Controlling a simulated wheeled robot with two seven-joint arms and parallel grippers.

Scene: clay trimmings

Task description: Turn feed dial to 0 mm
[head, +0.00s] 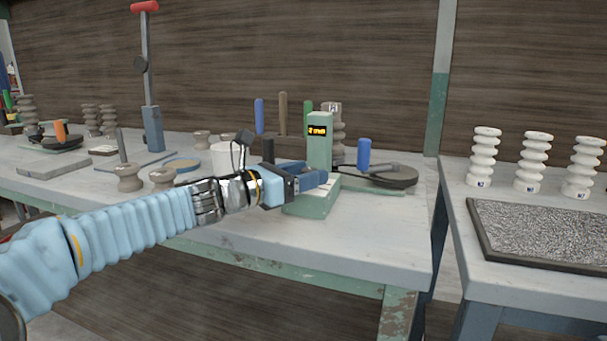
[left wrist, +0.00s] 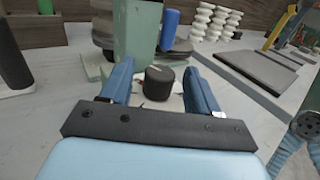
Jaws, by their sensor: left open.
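The feed dial is a round black knob (left wrist: 159,83) with a pale mark on top, in the left wrist view. It sits on the pale base of a green machine. In the head view the machine's green post (head: 319,150) carries a lit display (head: 317,130) that seems to read 2 mm. My left gripper (head: 322,182) is at the machine, hiding the dial there. In the left wrist view my left gripper (left wrist: 160,90) is open, with one blue finger on each side of the dial. I cannot tell whether the fingers touch it.
A dark round wheel (head: 385,177) with a blue handle (head: 363,154) stands right of the machine. A white cup (head: 223,158) and brown spools (head: 129,178) stand left of it. The bench front (head: 330,235) is clear. A gravel tray (head: 540,230) lies on the right table.

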